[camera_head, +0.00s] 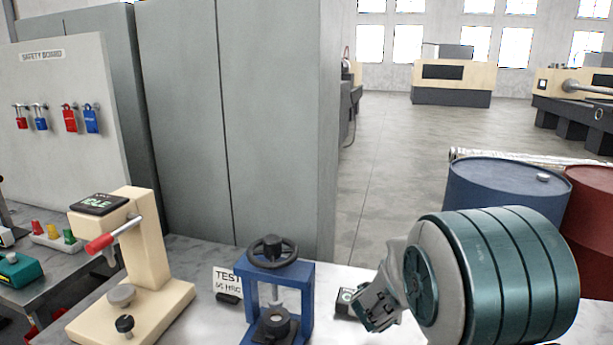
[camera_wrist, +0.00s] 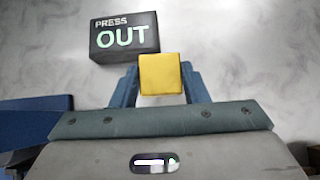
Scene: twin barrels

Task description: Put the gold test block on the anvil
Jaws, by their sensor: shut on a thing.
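My gripper (camera_head: 372,312) is low over the table at the right of the blue press, at the end of my teal arm. In the wrist view its two blue fingers are shut on the gold test block (camera_wrist: 160,74), a small square block. The block cannot be made out in the head view. A cream tester (camera_head: 150,240) at the left has a grey round disc (camera_head: 122,295) on its base, which looks like the anvil. Nothing is seen on the disc. My gripper is well to the right of it.
The blue press (camera_head: 275,290) with a black handwheel stands between my gripper and the tester. A test sign (camera_head: 227,279) stands beside it. A dark "PRESS OUT" box (camera_wrist: 124,36) lies close beyond the block. Blue (camera_head: 505,190) and red (camera_head: 592,210) barrels stand at the right.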

